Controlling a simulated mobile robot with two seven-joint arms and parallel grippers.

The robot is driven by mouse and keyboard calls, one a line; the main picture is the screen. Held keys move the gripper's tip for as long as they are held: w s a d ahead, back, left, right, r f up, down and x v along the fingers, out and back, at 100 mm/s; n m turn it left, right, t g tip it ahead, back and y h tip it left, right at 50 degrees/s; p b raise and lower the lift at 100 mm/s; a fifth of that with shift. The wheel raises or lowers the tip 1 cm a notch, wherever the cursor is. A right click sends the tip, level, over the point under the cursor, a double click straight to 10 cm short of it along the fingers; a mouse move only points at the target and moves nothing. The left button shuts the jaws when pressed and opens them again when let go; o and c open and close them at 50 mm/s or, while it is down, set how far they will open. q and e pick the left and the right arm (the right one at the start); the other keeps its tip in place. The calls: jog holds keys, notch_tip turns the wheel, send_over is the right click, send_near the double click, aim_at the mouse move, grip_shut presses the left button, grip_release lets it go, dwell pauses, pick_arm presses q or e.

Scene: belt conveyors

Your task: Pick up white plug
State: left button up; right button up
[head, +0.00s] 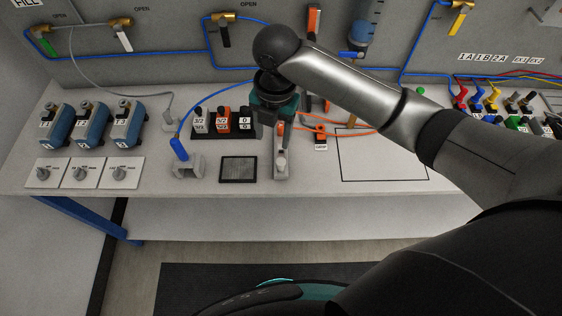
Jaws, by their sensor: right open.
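My right gripper (273,128) hangs downward over the bench, beside the black switch block. It is open; its fingertips are partly lost against the things behind and I cannot see anything held. A small whitish fitting (282,161) stands on a narrow grey plate just below and right of the gripper. A pale plug-like end (168,105) of a grey hose meets a grey block further left, apart from the gripper. I cannot tell for certain which of these two is the white plug. My left gripper is not in view.
A blue plug (180,149) sits in a grey holder left of a dark square pad (238,169). Labelled blue cylinders (91,126) and knob plates stand at left. Orange cables (345,131) run behind the gripper. The outlined square (380,160) is bare.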

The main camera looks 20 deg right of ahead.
jog(key=d+r+n, duration=0.1)
send_near(281, 162)
jog(key=shift+n+h, duration=0.3)
jog(key=f, duration=0.3)
jog(key=a+f, duration=0.1)
jog(key=f, duration=0.1)
jog(key=shift+w+f, duration=0.3)
jog(key=shift+w, duration=0.05)
jog(key=shift+s+d+f+b, duration=0.1)
jog(key=shift+f+b, duration=0.1)
jog(key=shift+f, duration=1.1)
jog(key=shift+s+d+f+b, duration=0.1)
jog(key=shift+d+f+b, duration=0.05)
jog(key=shift+f, duration=1.2)
jog(key=shift+c, duration=0.2)
grip_shut()
